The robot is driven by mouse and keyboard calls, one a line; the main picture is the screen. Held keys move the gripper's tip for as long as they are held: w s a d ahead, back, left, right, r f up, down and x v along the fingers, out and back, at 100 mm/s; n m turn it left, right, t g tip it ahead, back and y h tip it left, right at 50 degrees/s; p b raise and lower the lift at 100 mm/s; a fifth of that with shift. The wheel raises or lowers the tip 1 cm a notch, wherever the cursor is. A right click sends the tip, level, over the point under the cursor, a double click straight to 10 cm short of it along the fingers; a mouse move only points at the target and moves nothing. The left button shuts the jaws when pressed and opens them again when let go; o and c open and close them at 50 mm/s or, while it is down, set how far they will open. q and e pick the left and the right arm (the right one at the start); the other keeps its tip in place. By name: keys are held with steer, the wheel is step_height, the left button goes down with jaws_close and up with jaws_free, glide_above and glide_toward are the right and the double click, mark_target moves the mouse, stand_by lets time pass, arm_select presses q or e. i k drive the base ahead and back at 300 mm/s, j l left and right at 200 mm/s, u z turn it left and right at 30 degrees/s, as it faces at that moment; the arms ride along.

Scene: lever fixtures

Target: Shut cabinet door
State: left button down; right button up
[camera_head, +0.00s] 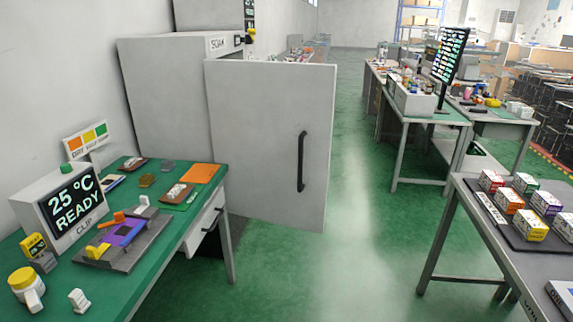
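The cabinet (165,95) is a tall light-grey box against the left wall. Its grey door (262,130) stands open, swung out toward me, with its broad face turned to me. A black vertical handle (301,162) is on the right part of the door. The door hides most of the cabinet's inside. Neither my left nor my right gripper shows in the head view.
A green-topped bench (165,232) on the left carries a "25 °C READY" display unit (66,205) and small parts. Its drawer front (205,222) is near the door. A table (480,218) with small boxes stands right. Green floor (365,235) is clear between them.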

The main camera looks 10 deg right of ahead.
mark_target(271, 122)
steer(key=i+l, duration=0.25)
steer(key=i, duration=0.2)
steer(key=i+l, duration=0.25)
steer(key=i, duration=1.25)
